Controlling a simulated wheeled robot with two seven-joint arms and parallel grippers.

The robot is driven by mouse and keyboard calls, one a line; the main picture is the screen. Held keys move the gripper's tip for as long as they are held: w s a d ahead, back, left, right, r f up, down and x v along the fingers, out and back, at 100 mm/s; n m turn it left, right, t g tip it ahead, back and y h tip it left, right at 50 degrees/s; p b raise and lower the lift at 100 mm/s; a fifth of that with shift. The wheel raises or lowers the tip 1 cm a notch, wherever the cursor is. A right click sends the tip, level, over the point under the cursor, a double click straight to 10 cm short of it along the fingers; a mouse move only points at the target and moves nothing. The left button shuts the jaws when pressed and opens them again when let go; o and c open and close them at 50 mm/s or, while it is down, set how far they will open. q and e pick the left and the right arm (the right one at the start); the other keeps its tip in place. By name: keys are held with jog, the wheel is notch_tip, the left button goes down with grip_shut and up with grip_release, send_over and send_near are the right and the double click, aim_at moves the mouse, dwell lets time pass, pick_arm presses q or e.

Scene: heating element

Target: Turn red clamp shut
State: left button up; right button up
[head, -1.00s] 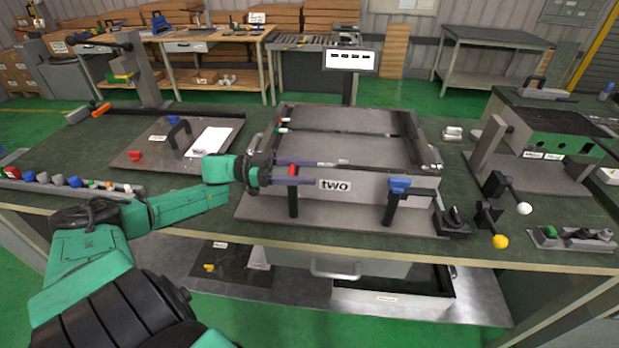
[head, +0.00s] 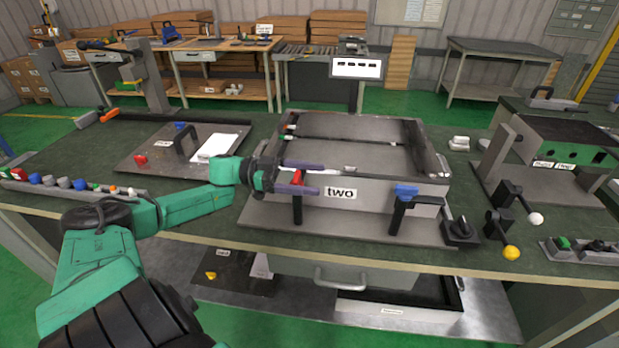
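The red clamp (head: 297,178) stands at the front left of the metal box labelled "two" (head: 375,190). Its red handle sits on a dark upright post. My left gripper (head: 304,178) comes in from the left with its two purple fingers apart, one above the other in the picture. The red handle shows between them. I cannot tell whether either finger touches it. The blue clamp (head: 406,191) is at the box's front right, its blue part on top of a dark post. My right gripper is not in view.
A dark knob (head: 460,230) and two levers with a yellow ball (head: 511,252) and a white ball (head: 536,218) are to the right. A plate with a dark handle (head: 186,142) lies at the left, behind my forearm. A row of small parts (head: 70,184) is at the far left.

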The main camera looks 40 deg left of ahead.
pick_arm(q)
jog(key=b+v, duration=0.3)
jog(key=v, duration=1.1)
jog(key=shift+a+b, duration=0.25)
jog(key=shift+b, duration=0.05)
jog(key=shift+s, duration=0.1)
